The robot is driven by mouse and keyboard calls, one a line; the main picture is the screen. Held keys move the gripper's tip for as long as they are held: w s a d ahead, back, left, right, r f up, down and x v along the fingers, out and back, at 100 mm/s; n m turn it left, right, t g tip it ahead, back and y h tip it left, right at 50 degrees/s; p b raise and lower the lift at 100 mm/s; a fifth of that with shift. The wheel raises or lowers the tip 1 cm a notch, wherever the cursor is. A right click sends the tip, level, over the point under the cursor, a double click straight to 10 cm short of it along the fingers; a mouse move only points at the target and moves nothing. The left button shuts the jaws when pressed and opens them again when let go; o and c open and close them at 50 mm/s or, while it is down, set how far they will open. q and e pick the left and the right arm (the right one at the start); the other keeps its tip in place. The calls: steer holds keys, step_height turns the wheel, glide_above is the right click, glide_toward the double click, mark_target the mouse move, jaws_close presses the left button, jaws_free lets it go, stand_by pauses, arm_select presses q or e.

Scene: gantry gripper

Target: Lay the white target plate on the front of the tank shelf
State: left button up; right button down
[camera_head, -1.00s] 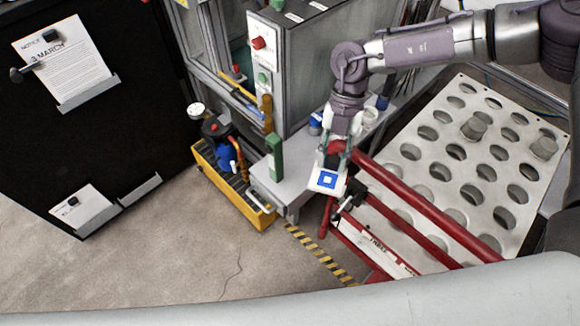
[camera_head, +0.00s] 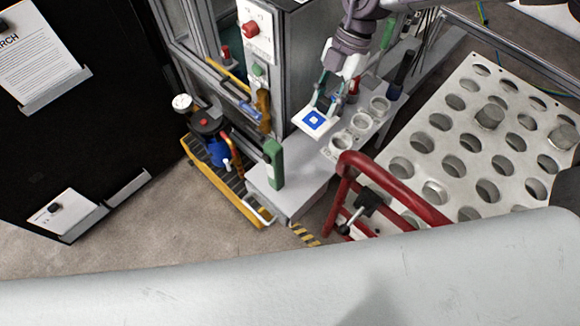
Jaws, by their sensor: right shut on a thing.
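The white target plate (camera_head: 301,123) carries a blue square with a white centre. My right gripper (camera_head: 325,98) is shut on the plate's far edge and holds it slightly tilted. The plate appears over the back part of the pale grey shelf (camera_head: 292,191), left of a row of round white cups. I cannot tell whether it touches the shelf. My left gripper is not in view.
White cups (camera_head: 341,142) stand beside the plate. A green block (camera_head: 273,164) stands at the shelf's left edge. A red rail (camera_head: 395,181) and a perforated white rack (camera_head: 460,150) lie to the right. A yellow crate (camera_head: 225,196) is at left.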

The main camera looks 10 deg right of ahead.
arm_select(q)
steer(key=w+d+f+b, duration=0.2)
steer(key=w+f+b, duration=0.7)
steer(key=b, duration=0.7)
arm_select(e)
glide_above(312, 174)
steer(key=w+d, duration=0.1)
step_height(312, 174, down, 16)
steer(key=f, duration=0.1)
step_height(312, 174, down, 5)
steer(key=shift+d+f+b, duration=0.1)
steer(key=shift+d+b, duration=0.05)
steer(key=shift+b, duration=0.15)
steer(key=shift+f+b, duration=0.35)
steer(key=shift+f, duration=1.95)
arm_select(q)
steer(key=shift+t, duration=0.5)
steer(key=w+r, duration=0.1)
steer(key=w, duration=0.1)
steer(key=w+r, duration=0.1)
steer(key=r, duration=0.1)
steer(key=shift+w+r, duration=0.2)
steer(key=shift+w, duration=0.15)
arm_select(e)
steer(key=c, duration=0.8)
jaws_free()
steer(key=shift+r, duration=0.1)
